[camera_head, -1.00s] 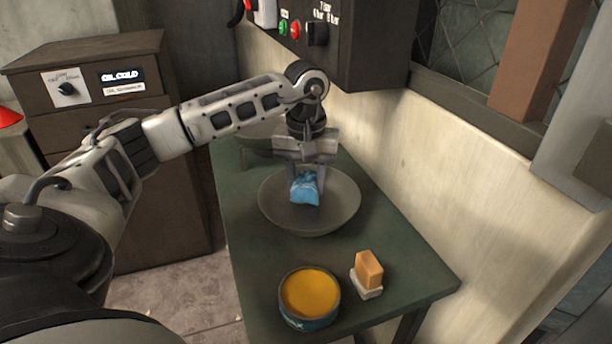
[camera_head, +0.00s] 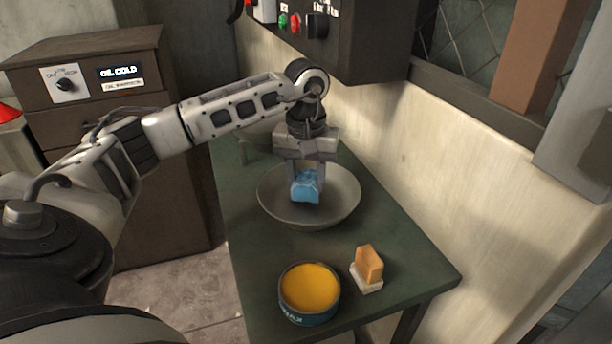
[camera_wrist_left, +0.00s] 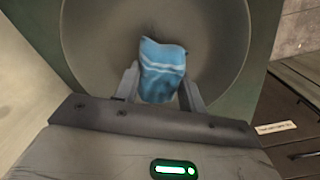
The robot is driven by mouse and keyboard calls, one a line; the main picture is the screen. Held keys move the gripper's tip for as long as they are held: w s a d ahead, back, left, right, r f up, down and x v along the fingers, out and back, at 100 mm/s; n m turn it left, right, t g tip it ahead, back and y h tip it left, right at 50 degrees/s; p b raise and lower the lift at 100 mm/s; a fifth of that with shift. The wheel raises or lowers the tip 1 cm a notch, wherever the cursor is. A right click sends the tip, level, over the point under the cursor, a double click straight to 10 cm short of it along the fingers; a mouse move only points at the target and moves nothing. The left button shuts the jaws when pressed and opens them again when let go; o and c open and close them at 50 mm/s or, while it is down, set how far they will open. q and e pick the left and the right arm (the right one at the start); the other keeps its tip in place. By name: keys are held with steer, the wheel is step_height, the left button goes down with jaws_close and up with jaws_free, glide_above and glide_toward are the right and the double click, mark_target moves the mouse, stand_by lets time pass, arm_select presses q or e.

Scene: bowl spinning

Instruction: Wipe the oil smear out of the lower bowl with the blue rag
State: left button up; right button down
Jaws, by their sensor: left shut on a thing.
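The blue rag (camera_head: 305,187) is pinched in my left gripper (camera_head: 306,180), which points down over the grey lower bowl (camera_head: 338,207) on the green table. In the left wrist view the rag (camera_wrist_left: 162,72) sits between the two fingers, with the inside of the bowl (camera_wrist_left: 92,45) behind it. The rag is inside the bowl's outline; I cannot tell if it touches the bowl. I cannot make out an oil smear in the bowl. My right gripper is not in view.
A tin of yellow wax (camera_head: 310,290) and a yellow-brown block on a pale base (camera_head: 368,268) stand at the table's (camera_head: 415,275) near end. A wall and a dark control box (camera_head: 350,40) border the right side. A brown cabinet (camera_head: 100,130) stands at left.

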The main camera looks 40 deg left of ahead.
mark_target(312, 208)
arm_select(q)
steer(key=shift+f+b, duration=0.55)
steer(key=shift+f, duration=0.25)
steer(key=shift+s+d+r, duration=0.15)
steer(key=shift+s+d, duration=0.15)
steer(key=shift+d, duration=0.25)
steer(key=shift+s+d+p, duration=0.2)
steer(key=shift+s+d, duration=0.05)
steer(key=shift+d, duration=0.2)
steer(key=shift+s+d+p, duration=0.15)
steer(key=shift+s+d, duration=0.05)
steer(key=shift+d, duration=0.35)
steer(key=shift+s+f, duration=0.1)
steer(key=shift+f, duration=0.1)
steer(key=shift+w+a+f+b, duration=0.1)
steer(key=shift+w+a+b, duration=0.25)
steer(key=shift+a, duration=0.45)
steer(key=shift+w+a+f+b, duration=0.15)
steer(key=shift+w+a, duration=0.25)
steer(key=shift+a, duration=0.35)
steer(key=shift+r, duration=0.2)
